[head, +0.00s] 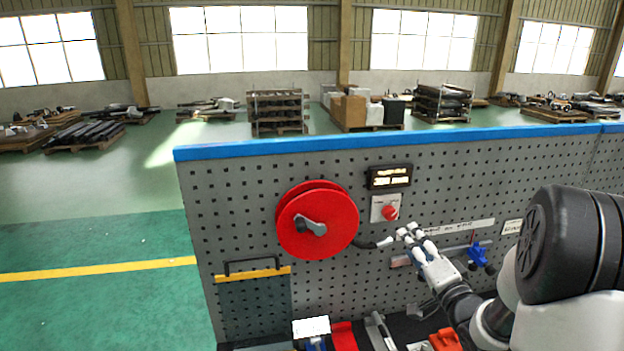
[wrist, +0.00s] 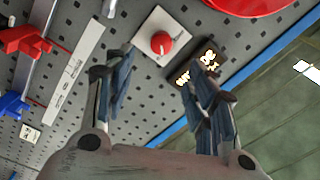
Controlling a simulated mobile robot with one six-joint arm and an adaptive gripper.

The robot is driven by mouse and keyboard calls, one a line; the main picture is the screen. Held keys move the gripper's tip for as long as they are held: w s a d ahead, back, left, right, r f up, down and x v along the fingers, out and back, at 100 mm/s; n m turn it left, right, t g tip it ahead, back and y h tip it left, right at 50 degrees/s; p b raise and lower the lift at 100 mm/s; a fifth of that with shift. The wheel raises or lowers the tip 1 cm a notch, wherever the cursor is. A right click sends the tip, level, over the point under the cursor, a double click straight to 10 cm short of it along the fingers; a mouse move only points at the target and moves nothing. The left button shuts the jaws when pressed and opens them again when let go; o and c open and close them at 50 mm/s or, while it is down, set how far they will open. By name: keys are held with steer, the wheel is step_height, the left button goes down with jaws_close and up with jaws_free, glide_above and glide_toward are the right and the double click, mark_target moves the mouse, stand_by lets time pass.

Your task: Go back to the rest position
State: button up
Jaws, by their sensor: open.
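My gripper (head: 411,233) is in front of the grey pegboard panel (head: 240,190), to the right of the red reel and just below the red button (head: 390,212) in the head view. In the wrist view my gripper (wrist: 158,85) has its two fingers spread apart with nothing between them. The red button (wrist: 162,42) on its white plate shows beyond the gap between the fingers. The dark display box (wrist: 186,74) with lit digits is partly hidden behind the right finger. I cannot tell the exact gap between the fingertips and the panel.
The red reel (head: 317,220) with a crank stands out from the panel left of my gripper. A blue valve handle (head: 478,254) is to the right. Tools and a red bin (head: 343,336) lie on the bench below. Open green floor (head: 100,235) is at left.

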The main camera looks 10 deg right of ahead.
steer(key=s+a+f+n+g+b, duration=0.2)
steer(key=s+a+n+g, duration=0.2)
steer(key=s, duration=0.6)
steer(key=s+a+f+n+g+b, duration=0.3)
steer(key=s+a+n+g, duration=0.1)
steer(key=s+a, duration=0.5)
steer(key=s+a+f+n+g+b, duration=0.2)
steer(key=s+a, duration=0.5)
steer(key=s, duration=0.6)
steer(key=n+g+b, duration=0.1)
steer(key=n+g, duration=0.1)
steer(key=g, duration=0.1)
steer(key=shift+s+f+h, duration=0.15)
steer(key=shift+s+h, duration=0.05)
steer(key=shift+h, duration=0.1)
steer(key=shift+a, duration=0.1)
